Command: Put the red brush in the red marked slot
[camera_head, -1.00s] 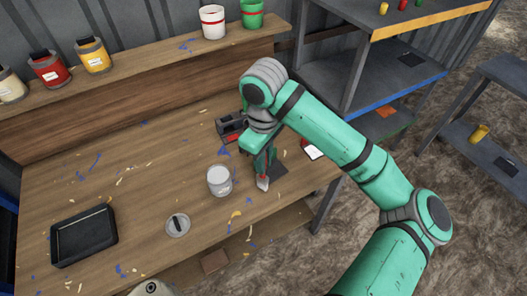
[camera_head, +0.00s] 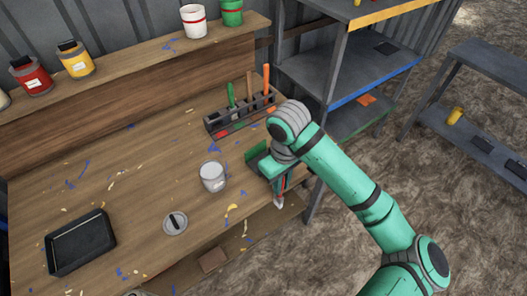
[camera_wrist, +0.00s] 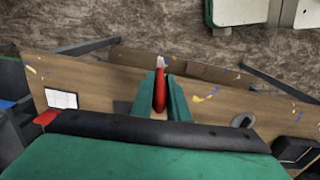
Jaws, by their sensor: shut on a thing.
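My gripper (camera_head: 277,182) is shut on the red brush (camera_wrist: 160,92), near the right front edge of the table. The brush points down, its pale tip (camera_head: 279,203) showing below the fingers. In the wrist view my green fingers (camera_wrist: 160,98) close on both sides of its red handle. The dark tool rack (camera_head: 215,122) stands behind and to the left of my gripper, apart from the brush. Green, brown and orange handles stick up from it. A red mark (camera_head: 222,134) shows low on its front left, beside an apparently empty slot.
A grey can (camera_head: 213,177), a round lid (camera_head: 175,223) and a black tray (camera_head: 80,243) stand left of my gripper. Paint pots (camera_head: 75,60) line the back shelf. A metal shelf unit (camera_head: 345,70) rises at the right. The table's middle left is mostly clear.

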